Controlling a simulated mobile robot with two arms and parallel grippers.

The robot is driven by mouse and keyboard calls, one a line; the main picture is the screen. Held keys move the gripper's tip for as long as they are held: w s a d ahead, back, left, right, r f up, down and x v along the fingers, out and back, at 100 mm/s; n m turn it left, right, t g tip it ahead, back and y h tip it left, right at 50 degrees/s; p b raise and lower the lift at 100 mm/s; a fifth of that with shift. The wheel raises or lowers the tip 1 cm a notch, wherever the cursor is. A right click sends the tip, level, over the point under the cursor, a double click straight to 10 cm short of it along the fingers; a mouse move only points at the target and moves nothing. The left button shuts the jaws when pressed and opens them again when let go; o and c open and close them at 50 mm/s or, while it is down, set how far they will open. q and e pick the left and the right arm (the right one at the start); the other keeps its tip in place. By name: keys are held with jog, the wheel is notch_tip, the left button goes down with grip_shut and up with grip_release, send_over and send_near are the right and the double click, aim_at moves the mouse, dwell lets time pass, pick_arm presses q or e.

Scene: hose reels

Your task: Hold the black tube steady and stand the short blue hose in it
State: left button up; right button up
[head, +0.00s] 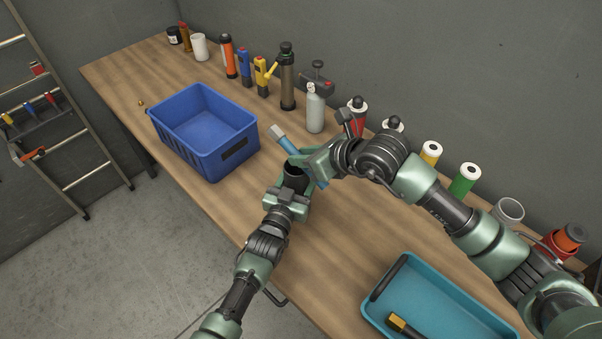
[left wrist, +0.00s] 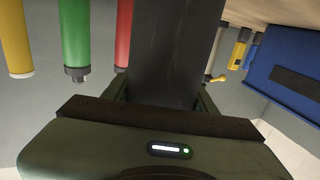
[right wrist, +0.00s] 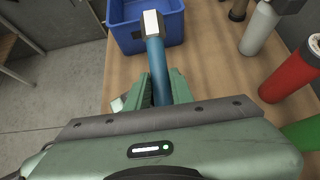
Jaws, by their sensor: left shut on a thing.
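The black tube (head: 295,174) stands on the wooden table in front of the blue crate. My left gripper (head: 288,195) is shut on it; the tube fills the space between the fingers in the left wrist view (left wrist: 168,50). The short blue hose (head: 287,145) has a pale grey end and is tilted, close to the tube's top in the head view. My right gripper (head: 311,166) is shut on the hose, which runs between its fingers in the right wrist view (right wrist: 157,70). I cannot tell whether hose and tube touch; the hose's lower end is mostly hidden.
The blue crate (head: 207,159) stands left of the tube. Several bottles and cylinders, including a grey bottle (head: 315,112) and a green roll (head: 464,181), line the wall side. Table between crate and tray is mostly clear.

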jog(key=o, duration=0.4)
jog(key=v, duration=1.2)
